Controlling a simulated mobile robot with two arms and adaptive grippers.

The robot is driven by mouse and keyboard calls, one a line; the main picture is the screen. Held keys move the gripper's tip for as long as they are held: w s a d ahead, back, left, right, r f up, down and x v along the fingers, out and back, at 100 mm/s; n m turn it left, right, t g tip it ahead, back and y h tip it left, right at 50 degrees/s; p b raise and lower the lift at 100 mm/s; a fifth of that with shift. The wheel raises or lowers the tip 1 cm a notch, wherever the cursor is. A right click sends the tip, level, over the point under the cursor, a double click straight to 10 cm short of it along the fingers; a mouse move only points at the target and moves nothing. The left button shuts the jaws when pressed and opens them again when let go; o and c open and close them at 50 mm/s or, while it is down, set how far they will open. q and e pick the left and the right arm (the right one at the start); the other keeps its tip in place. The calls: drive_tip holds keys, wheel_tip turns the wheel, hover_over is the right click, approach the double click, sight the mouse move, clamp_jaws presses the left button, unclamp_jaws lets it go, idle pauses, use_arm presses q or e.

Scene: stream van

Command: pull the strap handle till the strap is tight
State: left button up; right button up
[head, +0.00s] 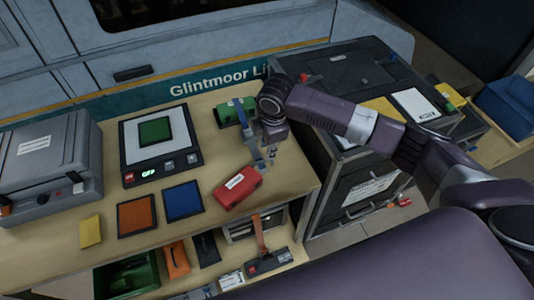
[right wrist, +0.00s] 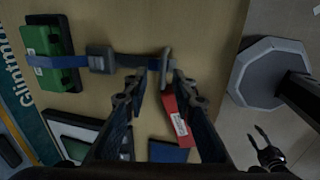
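A blue strap (right wrist: 52,62) runs over a green case (right wrist: 66,85) and through a grey buckle (right wrist: 101,59). Its dark tail leads to a grey strap handle (right wrist: 167,66), a narrow upright bar. The green case also shows on the bench in the head view (head: 228,116). My right gripper (right wrist: 161,76) points down over the bench, fingers apart, with the handle at its fingertips. I see a gap beside the handle; firm contact does not show. It hides part of the strap in the head view (head: 267,162). My left gripper (right wrist: 262,135) is open, away from the bench, in the right wrist view.
A red labelled box (head: 237,188) lies close to my right gripper. A scale (head: 160,145) bearing a green block, blue and orange squares, and a grey case (head: 45,165) are left. A dark cabinet (head: 358,190) stands right. Shelves below hold loose items.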

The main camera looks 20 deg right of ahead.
wheel_tip(320, 180, up, 6)
drive_tip(key=s, duration=0.1)
drive_tip(key=shift+s, duration=0.1)
idle(0.4)
